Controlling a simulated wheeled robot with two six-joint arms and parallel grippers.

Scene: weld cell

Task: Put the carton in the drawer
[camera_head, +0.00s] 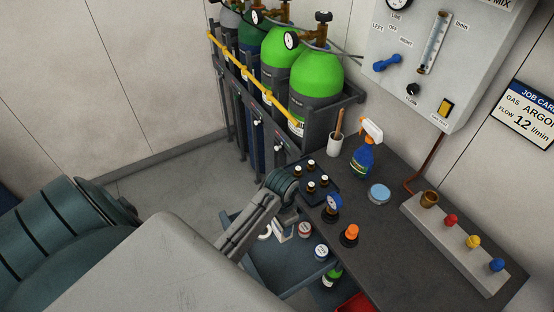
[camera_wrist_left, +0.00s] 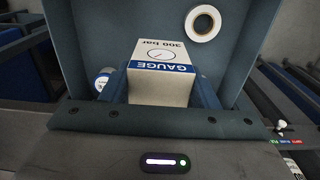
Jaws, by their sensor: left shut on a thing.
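The carton is a white box marked "GAUGE 300 bar" (camera_wrist_left: 162,62), upright between the fingers of my left gripper (camera_wrist_left: 160,92) in the left wrist view. In the head view my left gripper (camera_head: 284,218) is over the open drawer (camera_head: 275,270) under the bench, and the carton (camera_head: 282,230) shows only partly beside the wrist. In the left wrist view the drawer's blue-grey walls (camera_wrist_left: 238,50) stand around the carton. I cannot tell whether the carton's bottom touches the drawer floor. My right gripper is not in view.
The drawer also holds a white tape roll (camera_wrist_left: 203,23) and round tins (camera_head: 321,251). The bench top (camera_head: 385,235) above has a bottle tray (camera_head: 325,190), a spray bottle (camera_head: 365,150), a gauge (camera_head: 333,203) and an orange-topped item (camera_head: 350,234). Green gas cylinders (camera_head: 315,75) stand behind.

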